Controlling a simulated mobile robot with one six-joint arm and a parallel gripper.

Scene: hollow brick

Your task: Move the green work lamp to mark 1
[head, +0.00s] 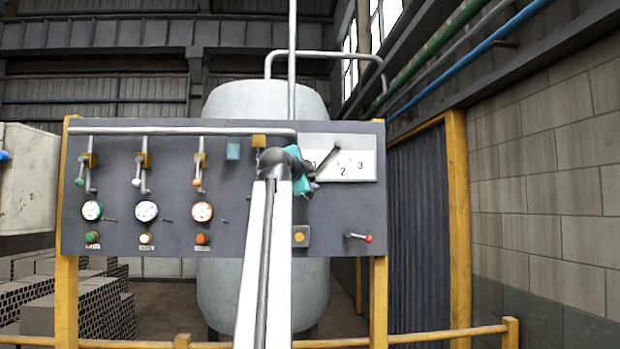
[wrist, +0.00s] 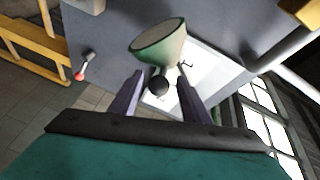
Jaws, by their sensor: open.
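The green work lamp appears to be the cone with a green outer shell and pale round face (wrist: 158,40) in the wrist view. A dark ball (wrist: 158,86) sits close below it, between the two purple fingers of my gripper (wrist: 160,92). The gripper is open around the ball; I cannot tell whether either finger touches it. In the head view my gripper (head: 313,187) is in front of the lower left of the white plate (head: 366,160) with marks 1, 2 and 3. The lamp is not clearly visible there. A dark rod (head: 326,156) slants across the plate.
The grey panel (head: 120,220) also carries several gauges, levers and buttons. A red-tipped lever (head: 368,238) is at its lower right, also in the wrist view (wrist: 80,72). A yellow button (head: 299,236) sits below my gripper. A yellow rail (head: 445,335) crosses in front.

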